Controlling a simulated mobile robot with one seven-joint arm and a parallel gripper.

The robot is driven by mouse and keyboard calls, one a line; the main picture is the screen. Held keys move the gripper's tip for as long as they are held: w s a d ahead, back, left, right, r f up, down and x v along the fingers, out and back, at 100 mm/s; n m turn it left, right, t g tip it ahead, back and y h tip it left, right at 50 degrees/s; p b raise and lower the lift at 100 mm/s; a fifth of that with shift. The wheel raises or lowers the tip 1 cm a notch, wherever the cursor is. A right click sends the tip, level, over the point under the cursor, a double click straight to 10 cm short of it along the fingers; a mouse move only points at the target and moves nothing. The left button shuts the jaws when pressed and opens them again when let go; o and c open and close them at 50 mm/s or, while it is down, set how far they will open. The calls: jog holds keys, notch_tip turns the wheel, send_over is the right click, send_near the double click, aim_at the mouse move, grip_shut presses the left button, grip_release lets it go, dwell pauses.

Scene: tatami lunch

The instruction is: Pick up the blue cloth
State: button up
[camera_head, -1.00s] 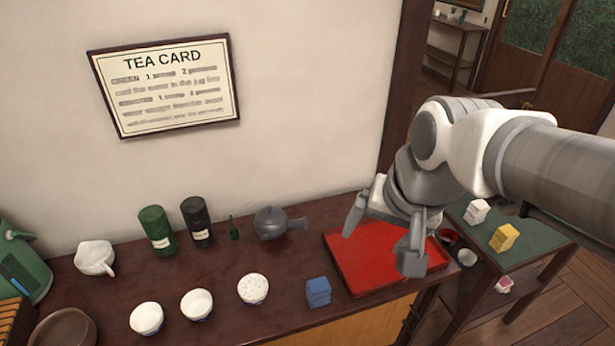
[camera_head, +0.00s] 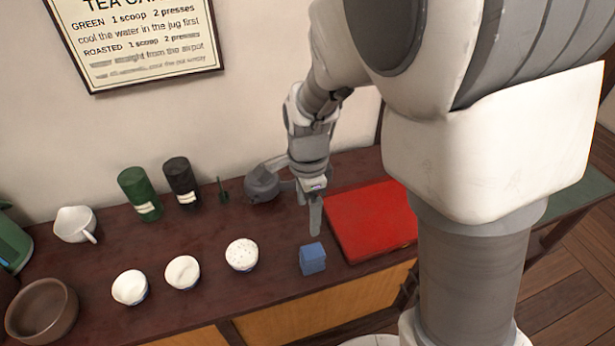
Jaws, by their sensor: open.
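The blue cloth (camera_head: 312,259) is a small folded block near the front edge of the dark wooden counter. It stands just left of the red tray's front corner. My gripper (camera_head: 312,228) points down above the counter, behind the cloth in the picture and apart from it. One finger shows clearly and the other is mostly hidden behind it or seen edge-on. Nothing shows between the fingers.
The red tray (camera_head: 372,222) lies to the right. A grey teapot (camera_head: 262,184) stands close behind my gripper. Green (camera_head: 139,193) and black (camera_head: 181,181) canisters stand near the wall.

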jog(key=b, duration=0.3)
send_near(312, 251)
jog(key=f, duration=0.5)
jog(key=shift+w+a+f, duration=0.15)
jog(key=shift+a+f, duration=0.05)
jog(key=shift+a, duration=0.15)
jog(key=f, duration=0.1)
jog(key=f+b, duration=0.1)
jog(key=f, duration=0.1)
jog(key=f+b, duration=0.1)
jog(key=f, duration=0.1)
jog(key=shift+d+f, duration=0.1)
jog(key=shift+d, duration=0.3)
grip_shut()
